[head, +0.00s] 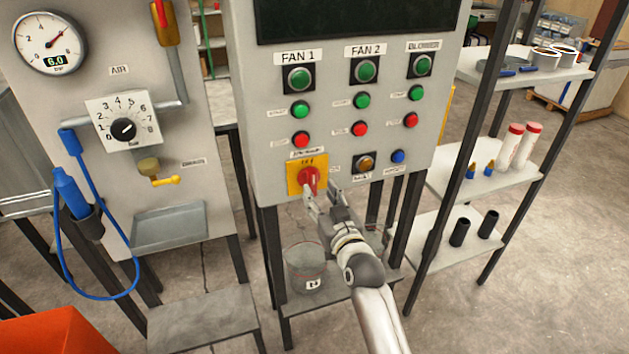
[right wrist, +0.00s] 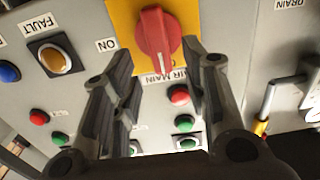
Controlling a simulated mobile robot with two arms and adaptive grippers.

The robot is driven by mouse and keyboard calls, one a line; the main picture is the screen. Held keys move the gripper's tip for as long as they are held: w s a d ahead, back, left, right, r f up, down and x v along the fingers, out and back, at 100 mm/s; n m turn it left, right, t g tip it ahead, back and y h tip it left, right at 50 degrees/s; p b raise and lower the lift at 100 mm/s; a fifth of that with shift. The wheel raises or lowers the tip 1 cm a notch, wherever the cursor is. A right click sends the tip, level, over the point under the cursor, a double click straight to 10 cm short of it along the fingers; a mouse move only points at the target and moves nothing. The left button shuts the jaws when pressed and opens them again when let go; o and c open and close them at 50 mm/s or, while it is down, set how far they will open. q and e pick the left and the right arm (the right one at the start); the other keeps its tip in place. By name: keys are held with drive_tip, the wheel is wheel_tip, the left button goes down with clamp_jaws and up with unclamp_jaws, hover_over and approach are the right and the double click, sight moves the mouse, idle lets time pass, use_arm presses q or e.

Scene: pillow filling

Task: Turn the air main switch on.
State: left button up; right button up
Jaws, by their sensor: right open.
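The air main switch is a red rotary knob (head: 310,180) on a yellow plate (head: 293,177), low on the grey control panel. In the right wrist view, which is upside down, the knob (right wrist: 157,36) has its pale pointer mark towards the AIR MAIN label (right wrist: 178,82). The ON label (right wrist: 107,45) is to the left of the plate there. My right gripper (head: 322,194) is open in front of the knob, just below and right of it in the head view. In the wrist view the open fingers (right wrist: 163,62) point at the knob, with nothing between them. My left gripper is out of view.
Above the knob are green and red fan buttons (head: 299,78). An amber button (head: 365,163) and a blue button (head: 398,156) are to its right. An air board (head: 118,75) with a gauge and dial is at left. A bucket (head: 306,268) stands below the panel; shelves (head: 485,190) are at right.

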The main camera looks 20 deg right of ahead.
sight(314, 183)
drive_tip(key=w, duration=0.4)
drive_tip(key=shift+w+a, duration=0.1)
drive_tip(key=shift+w, duration=0.05)
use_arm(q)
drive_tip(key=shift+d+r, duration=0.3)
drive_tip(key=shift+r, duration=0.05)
use_arm(e)
drive_tip(key=shift+w, duration=0.45)
clamp_jaws()
